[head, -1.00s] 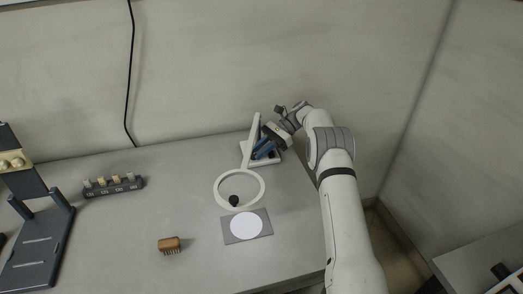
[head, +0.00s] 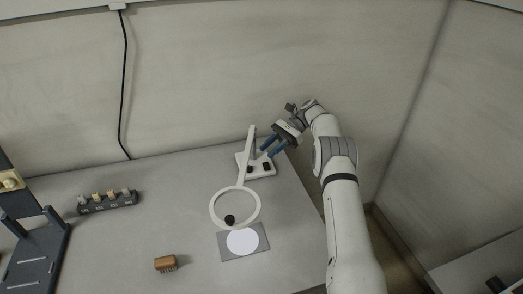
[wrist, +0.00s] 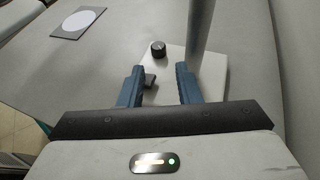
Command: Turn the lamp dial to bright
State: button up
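The lamp has a white base plate (head: 243,159), a slanted white post (head: 247,150) and a white ring head (head: 212,205). A round black dial (wrist: 158,48) stands on the base beside the post; it also shows in the head view (head: 250,169). Its setting cannot be read. A second small black control (wrist: 150,81) sits on the base, nearer my gripper, partly behind the left finger; it also shows in the head view (head: 266,166). My gripper (wrist: 160,68) is open and empty above the base edge, its two blue fingers (head: 267,152) apart, with the dial beyond them.
A grey plate with a white disc (head: 242,242) lies below the ring, and a dark round object (head: 229,220) shows at the ring's near rim. A wooden brush (head: 165,263), a dark rack with several pegs (head: 108,202) and a dark stand (head: 38,252) are left. The table's middle is clear.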

jog(key=shift+w+d, duration=0.1)
jog(key=shift+d, duration=0.2)
jog(key=shift+o, duration=0.2)
